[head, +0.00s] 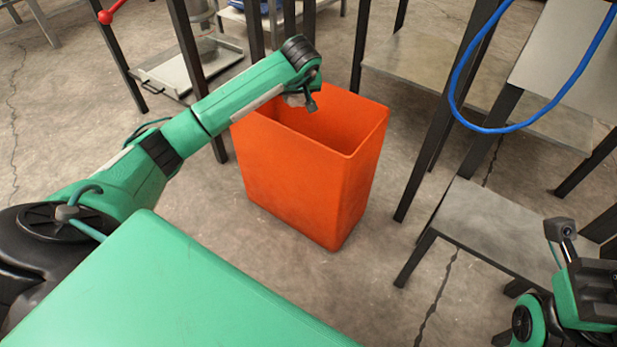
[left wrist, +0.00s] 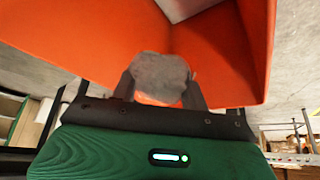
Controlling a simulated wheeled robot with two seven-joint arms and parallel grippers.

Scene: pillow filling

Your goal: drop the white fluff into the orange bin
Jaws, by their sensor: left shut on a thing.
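The orange bin (head: 305,175) stands upright on the concrete floor in the middle of the head view, its open top facing up. My left gripper (head: 301,101) reaches from the left over the bin's rear left rim and points down at the opening. In the left wrist view, its two dark fingers are shut on a pale grey-white lump, the white fluff (left wrist: 160,76). The orange walls of the bin (left wrist: 222,42) lie just beyond the fluff. In the head view the fluff is mostly hidden by the gripper. My right arm shows at the lower right, its fingers not discernible.
A metal shelf table (head: 490,225) with dark legs stands right of the bin. A blue hose (head: 458,85) hangs at the upper right. Dark posts (head: 190,60) stand behind the bin, near a metal tray (head: 190,68). Concrete floor is clear in front of the bin.

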